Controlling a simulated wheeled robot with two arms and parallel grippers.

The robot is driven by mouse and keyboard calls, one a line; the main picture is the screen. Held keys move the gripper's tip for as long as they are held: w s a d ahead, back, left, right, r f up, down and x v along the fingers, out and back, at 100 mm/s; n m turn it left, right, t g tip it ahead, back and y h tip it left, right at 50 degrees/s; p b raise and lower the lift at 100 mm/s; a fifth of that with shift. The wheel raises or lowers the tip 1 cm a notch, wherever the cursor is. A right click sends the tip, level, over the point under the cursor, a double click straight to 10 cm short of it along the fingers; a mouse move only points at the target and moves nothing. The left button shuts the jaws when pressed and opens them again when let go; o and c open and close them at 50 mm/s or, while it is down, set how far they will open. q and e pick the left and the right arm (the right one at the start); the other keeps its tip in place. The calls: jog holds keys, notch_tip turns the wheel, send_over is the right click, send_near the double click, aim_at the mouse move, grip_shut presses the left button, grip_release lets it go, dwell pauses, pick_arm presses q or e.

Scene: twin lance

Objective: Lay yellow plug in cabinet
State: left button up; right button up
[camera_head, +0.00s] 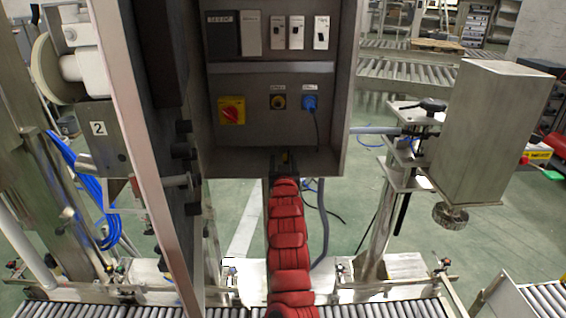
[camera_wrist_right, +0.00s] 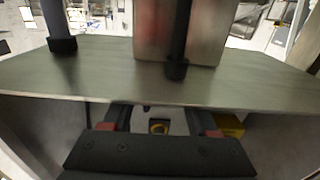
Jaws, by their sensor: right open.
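The grey cabinet (camera_head: 325,157) stands open in the middle of the head view, its door swung to the left. My red right arm reaches up from below to its bottom edge. My right gripper (camera_head: 286,160) is open at the cabinet floor. A small yellow patch (camera_head: 285,156) shows between its fingers; it may be the yellow plug, mostly hidden. In the right wrist view, a yellow ring on a black square (camera_wrist_right: 158,127) shows beyond the open fingers; it looks like the yellow socket (camera_head: 278,102) on the back panel. My left gripper is out of view.
Inside the cabinet are a yellow-red switch (camera_head: 231,110) and a blue plug (camera_head: 310,102) with a hanging cable. A metal box (camera_head: 490,130) on a stand is at the right. A roller conveyor (camera_head: 395,309) runs along the front.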

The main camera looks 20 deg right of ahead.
jog(key=b+v, duration=0.1)
jog(key=v, duration=1.6)
jog(key=shift+s, duration=0.25)
jog(key=shift+r, duration=0.1)
